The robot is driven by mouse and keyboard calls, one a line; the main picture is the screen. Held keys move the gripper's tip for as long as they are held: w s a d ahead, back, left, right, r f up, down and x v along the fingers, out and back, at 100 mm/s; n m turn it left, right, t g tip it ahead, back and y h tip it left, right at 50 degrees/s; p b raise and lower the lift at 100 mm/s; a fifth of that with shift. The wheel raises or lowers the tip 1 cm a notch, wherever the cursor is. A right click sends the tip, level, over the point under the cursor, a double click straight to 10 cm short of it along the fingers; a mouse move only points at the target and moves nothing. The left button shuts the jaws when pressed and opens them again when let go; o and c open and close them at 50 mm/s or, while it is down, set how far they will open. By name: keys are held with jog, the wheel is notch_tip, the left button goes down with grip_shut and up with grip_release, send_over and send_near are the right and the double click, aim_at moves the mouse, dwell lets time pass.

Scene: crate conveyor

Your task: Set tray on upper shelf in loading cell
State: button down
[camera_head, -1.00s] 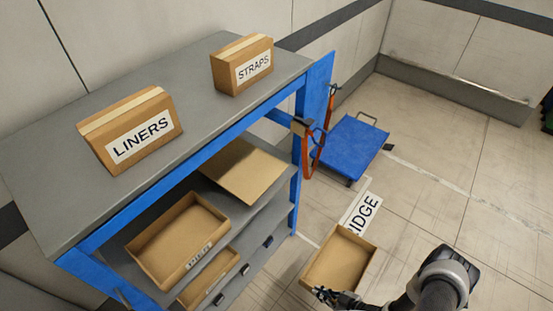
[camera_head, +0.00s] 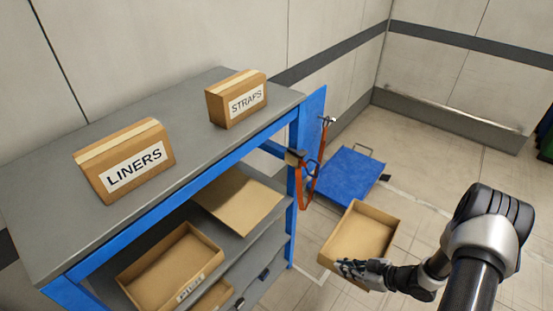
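An open cardboard tray (camera_head: 343,259) is held up in the air right of the shelf unit, slightly tilted in the picture. The blue-framed shelf unit (camera_head: 170,200) has a grey top and grey shelves below. On the upper shelf under the top, a labelled open tray (camera_head: 150,277) sits at the left and a flat cardboard piece (camera_head: 237,203) lies to its right.
A LINERS box (camera_head: 126,160) and a STRAPS box (camera_head: 236,98) stand on the top. Orange straps (camera_head: 307,180) hang at the unit's right end post. A blue platform cart (camera_head: 343,176) is on the floor behind. Another tray (camera_head: 217,296) is on a lower shelf.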

jog(key=w+a+r+m+t+h, duration=0.1)
jog(key=a+r+m+h, duration=0.1)
jog(key=r, duration=1)
jog(key=w+a+r+m+t+h, duration=0.1)
jog(key=a+r+m, duration=0.1)
jog(key=r, duration=1)
jog(key=w+a+r+m+t+h, duration=0.2)
jog(key=a+r+m, duration=0.1)
jog(key=r, duration=0.9)
jog(key=shift+a+h, duration=0.3)
jog(key=shift+a, duration=0.3)
